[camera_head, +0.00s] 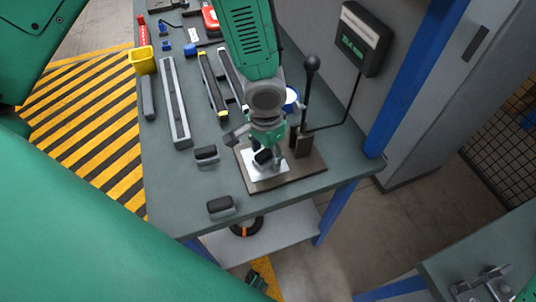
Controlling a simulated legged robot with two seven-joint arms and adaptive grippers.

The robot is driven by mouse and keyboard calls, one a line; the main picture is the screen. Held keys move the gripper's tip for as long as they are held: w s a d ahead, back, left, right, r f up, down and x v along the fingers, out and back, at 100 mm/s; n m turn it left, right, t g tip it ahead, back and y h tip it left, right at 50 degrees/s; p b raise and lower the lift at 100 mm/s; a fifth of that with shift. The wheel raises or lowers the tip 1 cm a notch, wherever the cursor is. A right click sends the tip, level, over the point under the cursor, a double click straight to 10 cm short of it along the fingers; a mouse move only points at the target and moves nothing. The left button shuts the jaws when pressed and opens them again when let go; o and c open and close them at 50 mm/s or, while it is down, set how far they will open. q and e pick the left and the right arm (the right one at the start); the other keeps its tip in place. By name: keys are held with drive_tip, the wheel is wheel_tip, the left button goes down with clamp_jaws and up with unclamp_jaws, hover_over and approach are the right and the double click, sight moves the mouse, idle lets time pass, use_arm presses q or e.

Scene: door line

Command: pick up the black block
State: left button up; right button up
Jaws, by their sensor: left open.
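My left gripper (264,146) hangs over a brown base plate (305,170) at the right of the workbench, its fingers apart. A small dark block (263,158) shows under it by a bright metal plate (268,172); the gripper partly hides it, and I cannot tell whether they touch. A black block with grey sides (206,154) lies on the bench left of the base plate. A similar black block (221,206) lies nearer the bench's front edge. Both are clear of the gripper.
A lever with a black ball knob (311,63) stands beside the gripper. The bench (170,205) holds long grey bars (175,103), a yellow bin (143,60) and tools. A black box (357,40) and blue post (408,75) stand right. A metal clamp (482,284) sits lower right.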

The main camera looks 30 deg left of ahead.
use_arm(q)
drive_tip(key=shift+a, duration=0.15)
drive_tip(key=shift+s, duration=0.15)
drive_tip(key=c, duration=0.4)
drive_tip(key=shift+a, duration=0.1)
drive_tip(key=c, duration=0.7)
clamp_jaws()
